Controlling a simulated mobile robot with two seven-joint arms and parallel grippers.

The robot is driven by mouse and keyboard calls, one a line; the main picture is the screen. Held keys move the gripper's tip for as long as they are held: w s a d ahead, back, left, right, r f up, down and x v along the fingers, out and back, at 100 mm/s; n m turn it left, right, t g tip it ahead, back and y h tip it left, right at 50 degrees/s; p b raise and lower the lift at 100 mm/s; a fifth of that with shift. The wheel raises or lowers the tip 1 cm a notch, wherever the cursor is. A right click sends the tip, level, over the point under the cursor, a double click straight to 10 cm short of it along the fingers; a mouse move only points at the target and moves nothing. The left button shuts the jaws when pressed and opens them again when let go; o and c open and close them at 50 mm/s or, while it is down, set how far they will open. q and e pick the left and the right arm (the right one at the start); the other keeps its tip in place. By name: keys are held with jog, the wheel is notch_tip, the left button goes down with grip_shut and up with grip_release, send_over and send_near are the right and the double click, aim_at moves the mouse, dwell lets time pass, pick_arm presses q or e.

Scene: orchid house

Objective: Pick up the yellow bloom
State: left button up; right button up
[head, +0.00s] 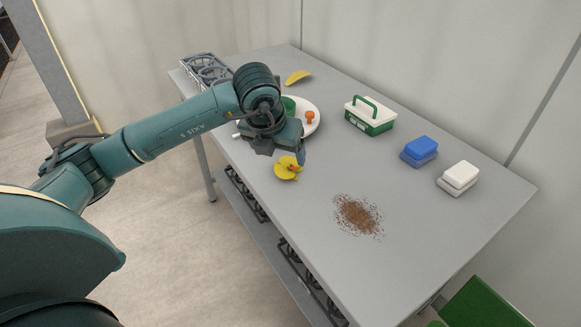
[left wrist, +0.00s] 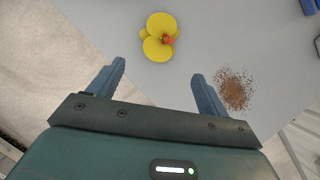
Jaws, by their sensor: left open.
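The yellow bloom (head: 286,169) lies on the grey table near its left front edge. It has rounded yellow petals and a small orange-red centre. In the left wrist view the bloom (left wrist: 159,37) lies beyond the fingertips, roughly in line with the gap between them. My left gripper (head: 288,155) is open and empty, just above and behind the bloom in the head view. Its two fingers also show apart in the left wrist view (left wrist: 158,72). My right gripper is in neither view.
The grey table (head: 430,235) bears a brown crumb patch (head: 358,215), a white plate (head: 315,124) with an orange item (head: 310,117), a green-white box (head: 370,116), a blue block (head: 419,151), a white block (head: 458,178) and a yellow curved piece (head: 298,77). A wire rack (head: 206,68) stands far left.

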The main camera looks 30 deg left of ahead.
aim_at(286, 170)
pick_arm(q)
jog(key=x, duration=0.3)
jog(key=shift+f, duration=0.15)
jog(key=shift+w+x, duration=0.1)
jog(key=shift+x, duration=1.25)
jog(key=shift+w+x, duration=0.15)
jog(key=shift+x, duration=1.25)
jog(key=shift+a, duration=0.15)
jog(key=shift+c, duration=0.4)
jog(key=c, duration=1)
jog(key=shift+r, duration=0.2)
